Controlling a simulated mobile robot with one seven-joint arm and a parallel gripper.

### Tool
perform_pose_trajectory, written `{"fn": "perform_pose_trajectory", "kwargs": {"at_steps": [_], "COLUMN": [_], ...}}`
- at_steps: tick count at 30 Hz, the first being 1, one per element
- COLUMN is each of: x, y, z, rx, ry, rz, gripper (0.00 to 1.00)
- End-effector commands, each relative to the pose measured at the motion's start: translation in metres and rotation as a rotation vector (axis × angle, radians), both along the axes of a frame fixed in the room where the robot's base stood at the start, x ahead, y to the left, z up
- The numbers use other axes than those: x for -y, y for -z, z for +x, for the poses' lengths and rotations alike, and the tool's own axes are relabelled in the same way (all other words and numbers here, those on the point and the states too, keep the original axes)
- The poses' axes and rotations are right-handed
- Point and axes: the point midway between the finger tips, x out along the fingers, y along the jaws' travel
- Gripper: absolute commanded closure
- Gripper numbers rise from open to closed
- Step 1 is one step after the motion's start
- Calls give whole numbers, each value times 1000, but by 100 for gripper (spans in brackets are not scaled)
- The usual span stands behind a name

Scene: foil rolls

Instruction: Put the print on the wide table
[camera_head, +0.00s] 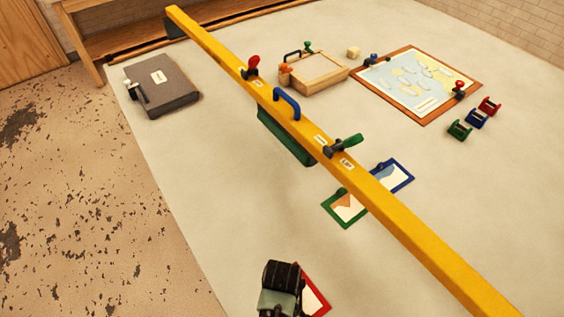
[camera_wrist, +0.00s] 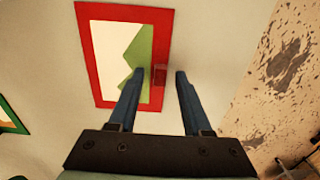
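A red-framed print (camera_wrist: 125,52), white and green inside, lies flat on the pale tabletop (camera_head: 215,190). In the head view its red edge (camera_head: 318,297) shows beside my gripper, which hides the rest. My gripper (camera_wrist: 160,73) is open above the print's right side. A small red tab (camera_wrist: 159,76) on the frame shows between the fingertips; I cannot tell whether they touch it. Which table is the wide one is not marked.
A long yellow beam (camera_head: 225,58) with clamps and handles crosses the tabletop. Beyond it are a wooden box (camera_head: 315,74), a map board (camera_head: 415,85) and small coloured holders (camera_head: 477,118). A dark case (camera_head: 162,88) lies at left. A wooden bench (camera_head: 120,35) stands behind.

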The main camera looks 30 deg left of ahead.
Motion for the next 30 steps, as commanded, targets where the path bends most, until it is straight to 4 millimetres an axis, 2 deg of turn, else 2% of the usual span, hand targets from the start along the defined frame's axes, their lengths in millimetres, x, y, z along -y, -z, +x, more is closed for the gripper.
{"fn": "perform_pose_trajectory", "kwargs": {"at_steps": [7, 11, 14, 24, 30], "x": [0, 0, 0, 0, 0], "y": [-1, -10, -26, -96, -119], "z": [0, 1, 1, 1, 0], "rx": [0, 2, 4, 5, 1], "ry": [0, 0, 0, 0, 0], "rz": [0, 0, 1, 1, 1], "gripper": [51, 51, 51, 51, 51]}}
